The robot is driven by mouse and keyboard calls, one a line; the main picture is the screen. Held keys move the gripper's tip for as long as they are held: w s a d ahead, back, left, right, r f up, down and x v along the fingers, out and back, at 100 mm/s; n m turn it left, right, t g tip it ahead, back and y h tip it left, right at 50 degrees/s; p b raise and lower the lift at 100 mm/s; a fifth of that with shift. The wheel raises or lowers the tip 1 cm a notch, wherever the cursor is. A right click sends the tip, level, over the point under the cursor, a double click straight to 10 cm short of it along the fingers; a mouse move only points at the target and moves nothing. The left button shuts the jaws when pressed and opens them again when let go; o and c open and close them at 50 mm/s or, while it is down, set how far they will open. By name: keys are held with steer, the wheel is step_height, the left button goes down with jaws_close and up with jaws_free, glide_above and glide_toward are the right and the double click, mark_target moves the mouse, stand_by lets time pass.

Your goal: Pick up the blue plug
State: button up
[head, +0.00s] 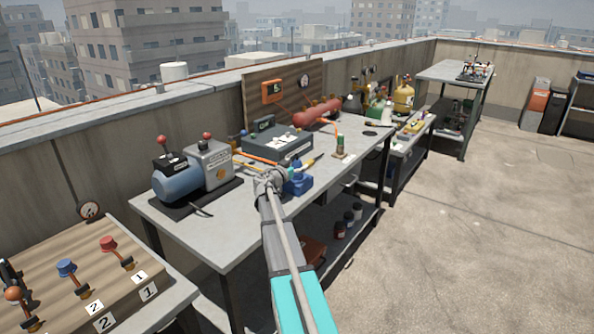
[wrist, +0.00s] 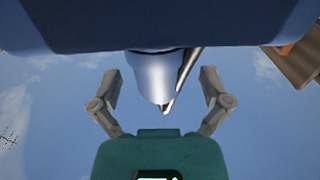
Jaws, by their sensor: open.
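In the head view, a small blue object (head: 299,184) stands near the front edge of the middle workbench, just right of my gripper (head: 270,180). It may be the blue plug, but it is too small to be sure. In the wrist view my gripper (wrist: 160,84) is open, with one finger on each side of a pale blue tapered piece (wrist: 154,76). The fingers look apart from it. A wide dark blue body (wrist: 150,28) fills the top of that view. I cannot tell which part is the plug.
On the workbench (head: 222,226), a blue motor pump (head: 178,184) stands left of my gripper and a grey instrument box (head: 277,146) behind it. A wooden board (head: 52,268) with red and blue knobs lies at lower left. Open floor (head: 470,240) is on the right.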

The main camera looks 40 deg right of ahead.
steer(key=c, duration=1.3)
steer(key=shift+r, duration=0.15)
step_height(320, 180, up, 2)
steer(key=shift+r+p, duration=0.1)
steer(key=shift+p, duration=1.1)
steer(key=s+a+r+p, duration=0.2)
steer(key=s+r+p, duration=0.1)
steer(key=s, duration=0.1)
steer(key=s+a+r+p, duration=0.3)
steer(key=s+r+p, duration=0.1)
steer(key=s+a+r+p, duration=0.2)
steer(key=s+r+p, duration=0.1)
steer(key=shift+s+a+r+p, duration=0.25)
steer(key=shift+s+a+p, duration=0.05)
steer(key=shift+s+a, duration=0.1)
